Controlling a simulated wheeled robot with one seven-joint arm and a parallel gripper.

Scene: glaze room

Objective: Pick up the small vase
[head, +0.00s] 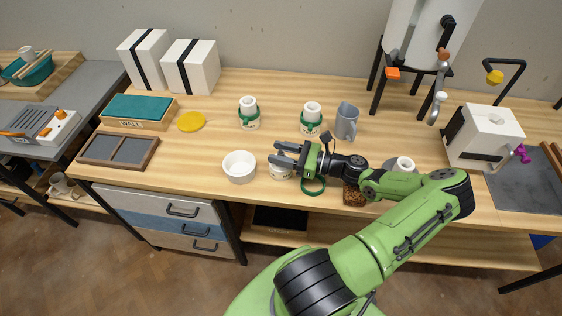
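No thing here is plainly marked as the small vase. A small cream vessel (280,173) stands on the wooden table below my gripper's fingers, which hide its upper part. My gripper (276,152) points left over the table, its two dark fingers apart with a gap and nothing visible between them. Whether the fingers touch the cream vessel cannot be told. Two white narrow-necked vessels with green bands, a left one (249,117) and a right one (311,122), stand upright further back. A grey-blue jug (346,122) stands beside the right one.
A white bowl (239,167) stands close left of my gripper. A green ring (313,187) and a brown block (354,196) lie near the front edge. A white cup-like piece (404,164) is behind my arm.

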